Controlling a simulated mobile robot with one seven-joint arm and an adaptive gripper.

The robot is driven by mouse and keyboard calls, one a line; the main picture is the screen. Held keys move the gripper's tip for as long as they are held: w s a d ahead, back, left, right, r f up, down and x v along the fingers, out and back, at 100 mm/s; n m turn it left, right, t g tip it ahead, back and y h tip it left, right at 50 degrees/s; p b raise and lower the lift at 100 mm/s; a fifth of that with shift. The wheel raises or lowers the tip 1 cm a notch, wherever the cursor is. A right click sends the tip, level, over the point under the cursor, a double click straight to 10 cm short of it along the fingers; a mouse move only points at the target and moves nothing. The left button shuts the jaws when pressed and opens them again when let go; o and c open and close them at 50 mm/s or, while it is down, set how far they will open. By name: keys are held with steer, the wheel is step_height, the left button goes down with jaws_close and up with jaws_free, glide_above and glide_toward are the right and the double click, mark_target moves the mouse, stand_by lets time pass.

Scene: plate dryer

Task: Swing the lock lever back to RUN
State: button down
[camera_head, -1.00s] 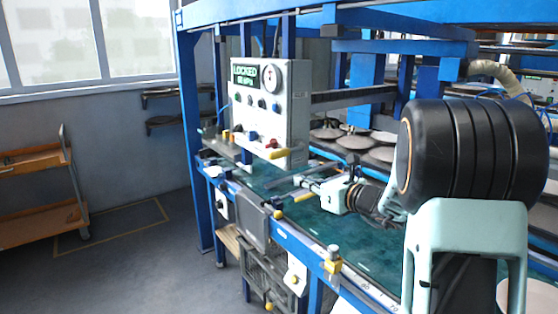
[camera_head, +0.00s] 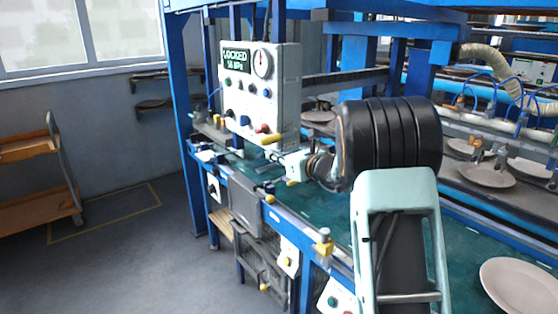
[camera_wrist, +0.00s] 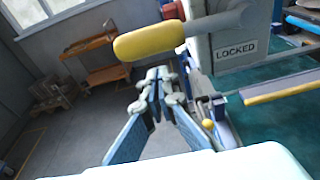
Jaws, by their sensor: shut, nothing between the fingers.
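The lock lever's yellow grip (camera_head: 271,139) sticks out at the panel's lower right edge. In the wrist view the grip (camera_wrist: 150,40) is large and close, on a grey arm (camera_wrist: 215,22) above a LOCKED label (camera_wrist: 236,50). My gripper (camera_wrist: 158,82) is shut and empty. Its fingertips appear just below the yellow grip in the wrist view, with no clear contact. In the head view my gripper (camera_head: 272,157) is small, below the lever, and partly hidden by my arm.
A blue frame and green conveyor bed (camera_head: 330,215) lie under the panel. Plates (camera_head: 485,172) sit on the dryer at right. An orange-shelved trolley (camera_head: 40,175) stands left, with open floor between.

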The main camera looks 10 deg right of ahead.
steer(key=shift+s+d+r, duration=0.1)
steer(key=shift+s+r, duration=0.05)
steer(key=shift+r, duration=0.4)
steer(key=shift+s+d+r, duration=0.1)
steer(key=shift+r, duration=0.4)
